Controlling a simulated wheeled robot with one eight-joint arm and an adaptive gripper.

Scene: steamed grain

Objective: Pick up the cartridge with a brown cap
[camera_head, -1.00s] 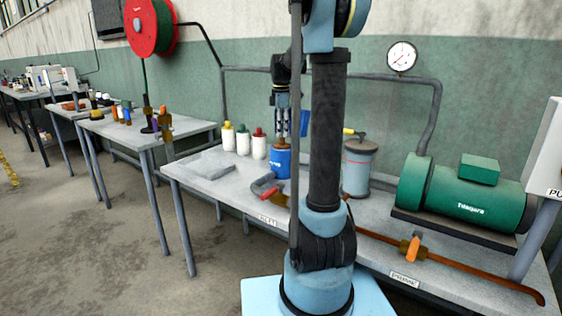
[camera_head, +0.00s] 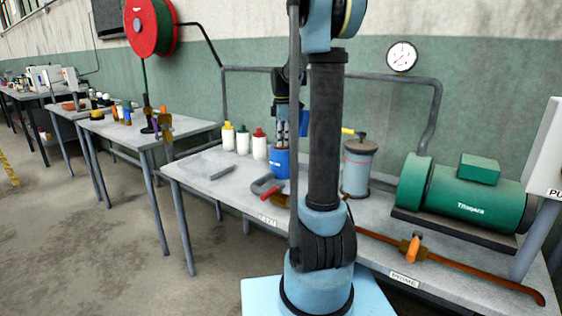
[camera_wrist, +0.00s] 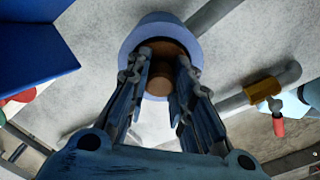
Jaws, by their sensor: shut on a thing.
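The blue cartridge (camera_head: 280,164) stands upright on the grey bench in the head view. In the wrist view its blue body (camera_wrist: 160,23) surrounds a round brown cap (camera_wrist: 161,78). My gripper (camera_head: 281,146) points straight down over it. In the wrist view the fingers of my gripper (camera_wrist: 164,56) lie on the left and right of the brown cap and are shut on it. The cartridge's base appears to rest on the bench. The cap is mostly hidden by the fingers in the head view.
A grey clamp-like piece (camera_head: 266,184) lies in front. A grey canister (camera_head: 357,168) and green motor (camera_head: 466,200) are to the right. A flat grey tray (camera_head: 205,166) lies left.

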